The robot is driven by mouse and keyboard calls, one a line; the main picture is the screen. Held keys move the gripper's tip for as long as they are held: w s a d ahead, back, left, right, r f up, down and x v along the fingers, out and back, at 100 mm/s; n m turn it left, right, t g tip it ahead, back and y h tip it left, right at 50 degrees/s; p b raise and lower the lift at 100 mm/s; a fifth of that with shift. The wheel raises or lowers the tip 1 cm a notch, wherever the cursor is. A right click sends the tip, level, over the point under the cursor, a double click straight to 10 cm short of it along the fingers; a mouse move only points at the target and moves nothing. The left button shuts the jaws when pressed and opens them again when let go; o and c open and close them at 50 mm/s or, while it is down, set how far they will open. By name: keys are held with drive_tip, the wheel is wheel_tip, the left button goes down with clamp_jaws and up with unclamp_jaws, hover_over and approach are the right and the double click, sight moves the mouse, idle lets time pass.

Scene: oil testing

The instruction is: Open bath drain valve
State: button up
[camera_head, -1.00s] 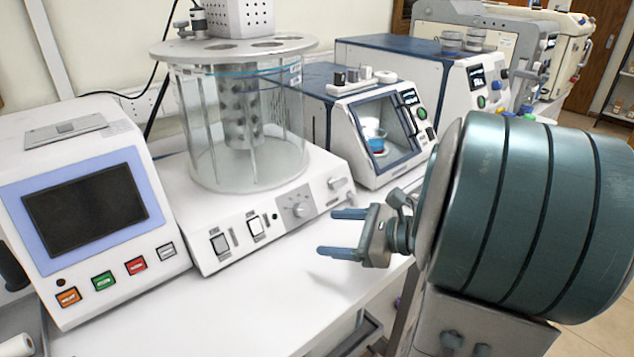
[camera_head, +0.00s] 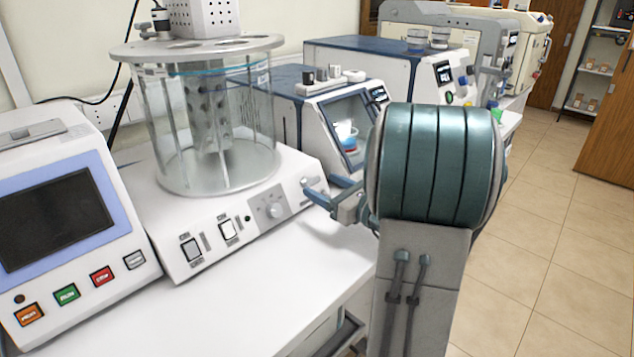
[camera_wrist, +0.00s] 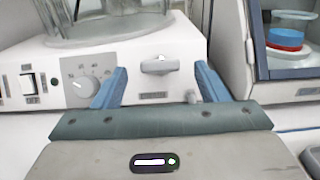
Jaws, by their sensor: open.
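The bath is a clear glass cylinder (camera_head: 213,125) on a white base unit (camera_head: 205,235). In the wrist view its drain valve is a grey horizontal handle (camera_wrist: 158,66) on the base's front face, right of the round dial (camera_wrist: 85,80). My gripper (camera_head: 314,191) is open and empty at the right end of the base's front. In the wrist view its blue fingers stand apart, one on each side of the valve handle. Whether they touch it cannot be told. In the head view the fingertips largely hide the valve.
A white device with a dark screen (camera_head: 50,230) stands on the left. A blue-and-white unit with a window (camera_head: 352,130) stands behind my gripper, with a red-and-blue dish (camera_wrist: 286,37) inside. The white bench top (camera_head: 200,305) in front is clear. Open tiled floor (camera_head: 545,250) lies to the right.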

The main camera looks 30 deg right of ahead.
sight(314, 181)
drive_tip(key=shift+x, duration=1.6)
drive_tip(key=c, duration=1)
